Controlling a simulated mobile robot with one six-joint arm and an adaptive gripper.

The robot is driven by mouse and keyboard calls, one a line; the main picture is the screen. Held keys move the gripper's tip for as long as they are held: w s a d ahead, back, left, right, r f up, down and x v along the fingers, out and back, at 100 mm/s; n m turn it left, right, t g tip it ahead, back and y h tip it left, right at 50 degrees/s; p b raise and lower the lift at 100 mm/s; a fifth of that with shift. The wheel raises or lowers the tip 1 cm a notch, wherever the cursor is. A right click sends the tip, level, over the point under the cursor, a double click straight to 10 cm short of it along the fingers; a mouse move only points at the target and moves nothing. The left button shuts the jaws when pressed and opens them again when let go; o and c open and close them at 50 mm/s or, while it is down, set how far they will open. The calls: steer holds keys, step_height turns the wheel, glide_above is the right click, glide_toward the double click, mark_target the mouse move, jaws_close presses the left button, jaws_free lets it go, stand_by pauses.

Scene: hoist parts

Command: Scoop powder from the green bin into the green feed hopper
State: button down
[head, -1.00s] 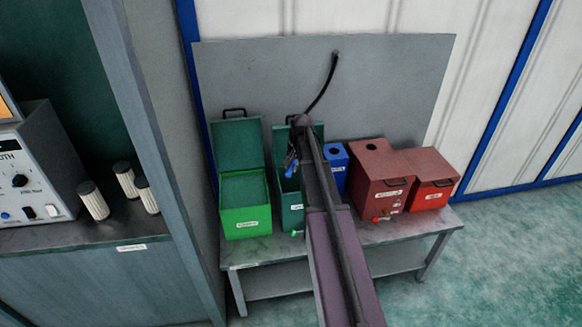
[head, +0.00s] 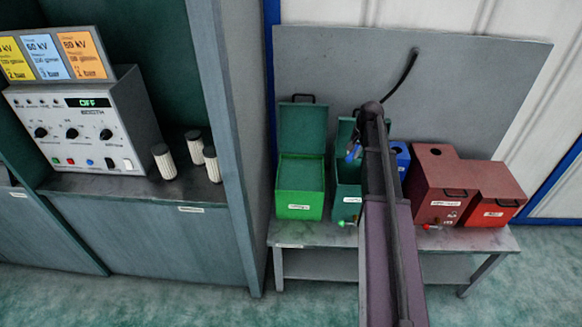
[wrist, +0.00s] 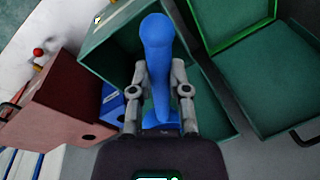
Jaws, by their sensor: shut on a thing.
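The green bin (head: 300,204) is bright green, at the left of the bench, lid raised. Green powder (head: 301,172) fills it to near the rim; the powder also shows in the wrist view (wrist: 228,18). The darker green feed hopper (head: 346,194) stands just right of it, also lid up, partly hidden by my arm. Its wall shows in the wrist view (wrist: 100,62). My gripper (head: 356,144) is shut on a blue scoop (wrist: 158,45), held over the hopper's opening. It also shows in the wrist view (wrist: 160,82). I cannot tell whether the scoop carries powder.
A blue container (head: 400,158), a dark red hopper (head: 437,190) and a red bin (head: 492,205) stand to the right on the bench (head: 300,236). A grey panel (head: 330,60) rises behind. A control unit (head: 85,118) and several filters (head: 164,160) stand at left.

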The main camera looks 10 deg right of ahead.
step_height(320, 180, up, 10)
steer(key=p, duration=0.8)
steer(key=shift+p, duration=0.35)
steer(key=shift+s+f, duration=0.1)
